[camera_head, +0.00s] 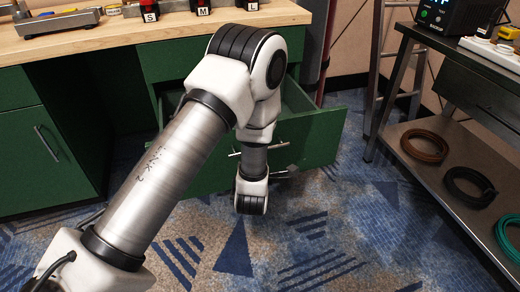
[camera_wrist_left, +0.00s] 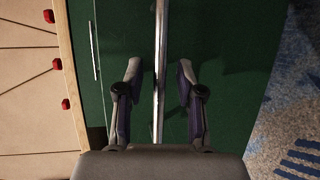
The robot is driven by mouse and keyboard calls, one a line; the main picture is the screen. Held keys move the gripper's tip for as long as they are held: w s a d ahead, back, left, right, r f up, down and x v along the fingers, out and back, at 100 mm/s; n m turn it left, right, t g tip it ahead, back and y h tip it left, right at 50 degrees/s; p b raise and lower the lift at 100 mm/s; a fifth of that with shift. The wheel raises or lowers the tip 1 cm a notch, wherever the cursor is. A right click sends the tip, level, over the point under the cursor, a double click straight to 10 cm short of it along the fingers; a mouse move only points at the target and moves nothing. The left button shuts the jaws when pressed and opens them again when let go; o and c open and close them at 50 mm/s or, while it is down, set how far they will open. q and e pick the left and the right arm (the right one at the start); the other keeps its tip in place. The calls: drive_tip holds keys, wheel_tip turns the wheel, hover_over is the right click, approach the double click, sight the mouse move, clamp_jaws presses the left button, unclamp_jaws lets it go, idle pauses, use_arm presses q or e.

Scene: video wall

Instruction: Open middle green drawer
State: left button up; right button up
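The middle green drawer (camera_head: 312,138) is pulled partway out of the green workbench, with its inside partly visible behind my arm. Its thin metal handle (camera_head: 272,147) shows on the front, partly hidden by my left arm. In the left wrist view, the handle (camera_wrist_left: 160,50) is a long bar running between the two fingers of my left gripper (camera_wrist_left: 160,76). The fingers are apart, one on each side of the bar, with visible gaps. In the head view my arm mostly hides the gripper. My right gripper is in neither view.
A green cupboard door (camera_head: 45,150) is at the left under the wooden worktop (camera_head: 150,30). A dark shelf unit (camera_head: 400,150) with cable coils is at the right. The patterned carpet (camera_head: 330,230) in front is clear.

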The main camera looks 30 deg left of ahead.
use_arm(q)
drive_tip(key=v, duration=1.2)
drive_tip(key=shift+f, duration=0.1)
